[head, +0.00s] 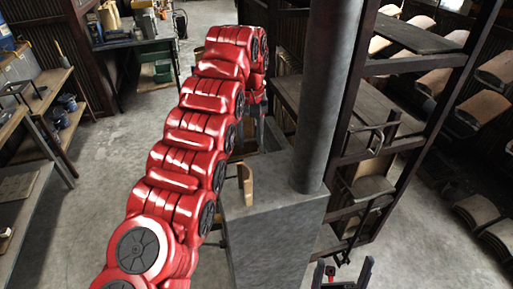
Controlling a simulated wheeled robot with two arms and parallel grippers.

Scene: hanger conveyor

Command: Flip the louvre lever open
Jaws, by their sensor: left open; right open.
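My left arm is red and reaches up from the bottom left to the top middle of the head view. My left gripper (254,128) is open, dark and mostly hidden by the wrist, above the back left of a grey block. A small tan upright piece (247,185) stands at the left side of the block; I cannot tell if it is the louvre lever. No louvre can be made out clearly. The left gripper is apart from the tan piece in the picture. My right gripper (343,269) is open and empty at the bottom edge, right of the block.
The grey block (275,235) carries a thick vertical post (330,95) in the middle. A dark metal rack (375,145) stands close behind on the right, with curved tan panels (480,110) beyond. Workbenches (42,95) line the left. Concrete floor (95,200) left of my arm is clear.

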